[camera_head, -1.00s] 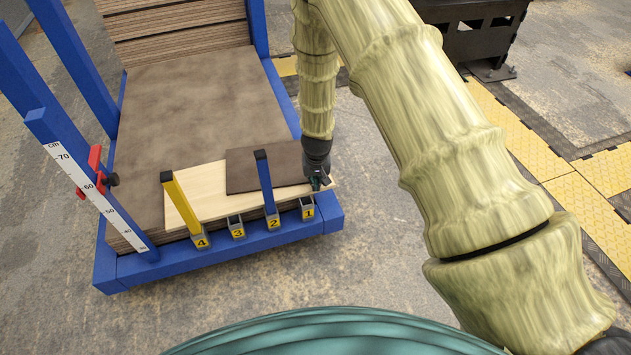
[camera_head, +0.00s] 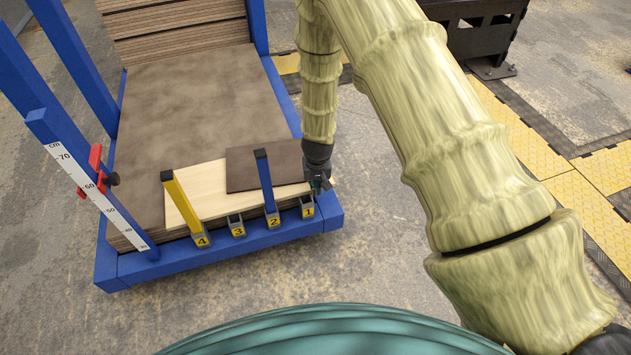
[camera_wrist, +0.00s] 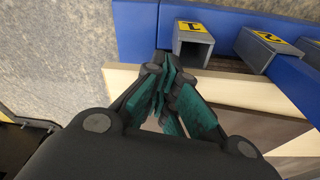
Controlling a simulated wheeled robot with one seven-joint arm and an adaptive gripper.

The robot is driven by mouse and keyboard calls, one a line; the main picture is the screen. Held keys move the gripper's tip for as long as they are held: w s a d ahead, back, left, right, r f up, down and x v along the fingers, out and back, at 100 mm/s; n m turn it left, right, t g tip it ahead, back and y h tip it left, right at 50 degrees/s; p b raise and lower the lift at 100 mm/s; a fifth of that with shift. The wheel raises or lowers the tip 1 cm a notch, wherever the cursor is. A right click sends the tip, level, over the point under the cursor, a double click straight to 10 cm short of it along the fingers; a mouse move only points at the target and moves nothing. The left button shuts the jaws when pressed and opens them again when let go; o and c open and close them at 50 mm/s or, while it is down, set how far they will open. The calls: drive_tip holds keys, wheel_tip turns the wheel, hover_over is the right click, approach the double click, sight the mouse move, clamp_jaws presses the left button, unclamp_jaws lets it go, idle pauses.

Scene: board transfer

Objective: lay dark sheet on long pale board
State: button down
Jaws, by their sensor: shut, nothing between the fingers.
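The dark sheet (camera_head: 240,170) lies flat on the right part of the long pale board (camera_head: 198,190), in the head view. The board rests on the front of a brown stack, and its bare left part and right end show. My gripper (camera_head: 318,187) is at the board's right end, beside the sheet's right edge. In the wrist view my gripper (camera_wrist: 170,82) is shut and empty over the pale board (camera_wrist: 225,88). Part of the dark sheet (camera_wrist: 262,125) shows there behind the fingers; the rest is hidden.
The brown stack (camera_head: 190,105) sits in a blue frame (camera_head: 225,249) with numbered sockets along its front. A yellow post (camera_head: 182,205) and a blue post (camera_head: 265,180) stand in front of the board. A ruler post (camera_head: 95,185) with a red slider is at left.

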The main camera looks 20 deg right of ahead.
drive_tip(key=shift+s+a+r, duration=0.1)
drive_tip(key=shift+s, duration=0.25)
wheel_tip(320, 180, up, 7)
drive_tip(key=p, duration=0.6)
idle(0.3)
